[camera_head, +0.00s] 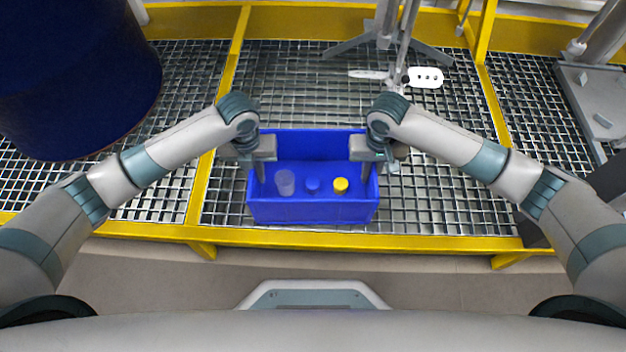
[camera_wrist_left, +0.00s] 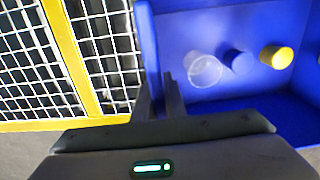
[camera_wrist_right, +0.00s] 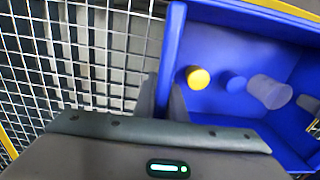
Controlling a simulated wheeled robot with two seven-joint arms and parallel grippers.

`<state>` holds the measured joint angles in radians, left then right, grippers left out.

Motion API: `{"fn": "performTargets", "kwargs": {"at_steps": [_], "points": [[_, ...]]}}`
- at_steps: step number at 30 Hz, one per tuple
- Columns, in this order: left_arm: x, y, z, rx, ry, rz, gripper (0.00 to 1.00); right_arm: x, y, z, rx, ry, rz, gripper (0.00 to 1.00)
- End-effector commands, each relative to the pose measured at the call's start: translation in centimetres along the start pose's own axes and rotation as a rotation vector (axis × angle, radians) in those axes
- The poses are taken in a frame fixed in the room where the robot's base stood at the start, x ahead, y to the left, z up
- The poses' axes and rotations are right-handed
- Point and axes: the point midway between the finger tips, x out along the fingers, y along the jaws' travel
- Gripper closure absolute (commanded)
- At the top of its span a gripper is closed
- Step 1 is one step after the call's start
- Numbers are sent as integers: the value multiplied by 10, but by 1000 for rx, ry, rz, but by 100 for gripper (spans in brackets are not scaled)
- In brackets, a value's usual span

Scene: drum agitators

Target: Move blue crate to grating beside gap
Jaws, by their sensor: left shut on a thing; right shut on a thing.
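The blue crate (camera_head: 313,212) is in the lower middle of the head view, over the grating (camera_head: 440,205) near its yellow front edge. It looks level; I cannot tell whether it rests on the grating or hangs just above. Inside are a clear cup (camera_head: 285,183), a blue item (camera_head: 312,185) and a yellow item (camera_head: 340,185). My left gripper (camera_head: 256,172) is shut on the crate's left wall, with the fingers on both sides of it in the left wrist view (camera_wrist_left: 158,98). My right gripper (camera_head: 368,172) is shut on the right wall (camera_wrist_right: 172,60). I cannot make out which opening is the gap.
A large dark blue drum (camera_head: 75,75) stands at the left. A grey stand (camera_head: 390,35) with splayed legs is behind the crate, with a white plate (camera_head: 426,77) near it. Yellow beams (camera_head: 205,180) divide the grating. Grey equipment (camera_head: 595,95) is at the right.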

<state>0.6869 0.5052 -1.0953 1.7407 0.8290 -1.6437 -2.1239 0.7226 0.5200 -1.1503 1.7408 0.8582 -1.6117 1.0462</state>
Motion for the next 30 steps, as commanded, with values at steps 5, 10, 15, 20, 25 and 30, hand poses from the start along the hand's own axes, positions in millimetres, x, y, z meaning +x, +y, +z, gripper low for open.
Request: {"fn": "performTargets", "kwargs": {"at_steps": [5,10,15,20,25,30], "points": [[-1,0,0,0,-1,0,100,0,0,0,0,1,0,100],[-1,0,0,0,-1,0,100,0,0,0,0,1,0,100],[-1,0,0,0,-1,0,100,0,0,0,0,1,0,100],[-2,0,1,0,-2,-1,100,-2,0,-1,0,2,0,100],[-6,0,1,0,-2,-1,100,-6,0,-1,0,2,0,100],[-15,0,1,0,-2,-1,100,-15,0,-1,0,1,0,100]]}}
